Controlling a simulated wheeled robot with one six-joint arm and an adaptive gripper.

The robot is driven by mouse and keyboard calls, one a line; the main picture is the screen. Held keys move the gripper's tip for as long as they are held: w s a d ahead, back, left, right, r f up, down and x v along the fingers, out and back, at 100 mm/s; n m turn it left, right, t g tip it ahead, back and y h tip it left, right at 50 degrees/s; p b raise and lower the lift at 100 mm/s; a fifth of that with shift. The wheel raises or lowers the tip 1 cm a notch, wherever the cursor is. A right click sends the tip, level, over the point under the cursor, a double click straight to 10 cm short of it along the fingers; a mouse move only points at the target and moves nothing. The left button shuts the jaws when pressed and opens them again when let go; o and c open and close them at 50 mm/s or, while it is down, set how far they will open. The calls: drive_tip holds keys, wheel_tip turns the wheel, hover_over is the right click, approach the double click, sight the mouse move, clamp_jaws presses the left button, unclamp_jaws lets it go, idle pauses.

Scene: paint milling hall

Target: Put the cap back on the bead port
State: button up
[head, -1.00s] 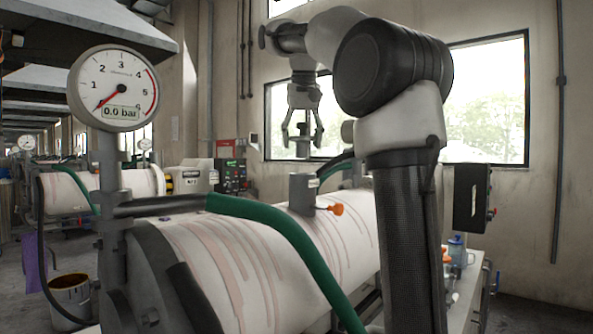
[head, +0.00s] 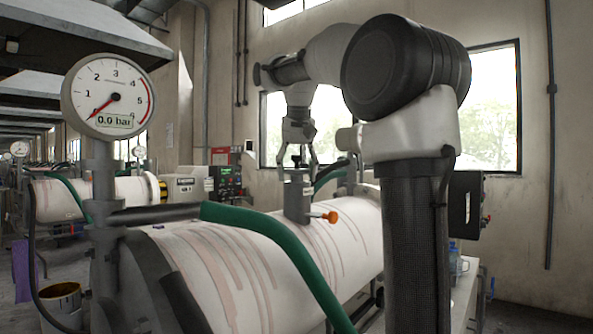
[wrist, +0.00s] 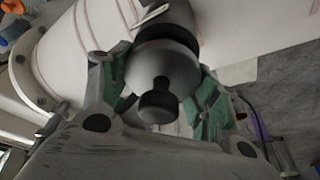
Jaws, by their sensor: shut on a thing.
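The bead port (head: 297,203) is a short grey upright stub on top of the white, paint-streaked mill cylinder (head: 235,265). My gripper (head: 298,168) is right above it, pointing down, with its fingers shut on the dark cap (head: 296,162). In the head view the cap is at the port's top; I cannot tell whether it is seated. In the wrist view the cap (wrist: 160,72), grey with a dark knob, is between the green finger pads of my gripper (wrist: 163,95). It hides most of the port's mouth there.
An orange-handled valve (head: 331,217) sticks out at the port's right. A green hose (head: 285,245) crosses the cylinder in front. A pressure gauge (head: 109,96) reading 0.0 bar stands at left. A bench (head: 462,300) is at right.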

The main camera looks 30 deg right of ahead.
drive_tip(key=shift+f, duration=0.55)
drive_tip(key=o, duration=1.4)
drive_tip(key=shift+f, duration=0.15)
drive_tip(key=shift+c, duration=0.2)
drive_tip(key=shift+r, duration=0.25)
drive_tip(key=shift+r, duration=0.35)
drive_tip(key=v, duration=1.3)
drive_tip(key=s+a+f+n, duration=0.1)
drive_tip(key=s+f, duration=0.6)
drive_tip(key=f, duration=0.5)
drive_tip(key=s+a+f+n+y, duration=0.1)
drive_tip(key=s+f+n, duration=0.1)
drive_tip(key=s+f, duration=0.5)
drive_tip(key=s+a+f+n+t, duration=0.1)
drive_tip(key=s+f, duration=0.6)
drive_tip(key=f, duration=1)
drive_tip(key=shift+a+n+y, duration=0.3)
drive_tip(key=shift+a+n, duration=0.1)
drive_tip(key=shift+n, duration=0.1)
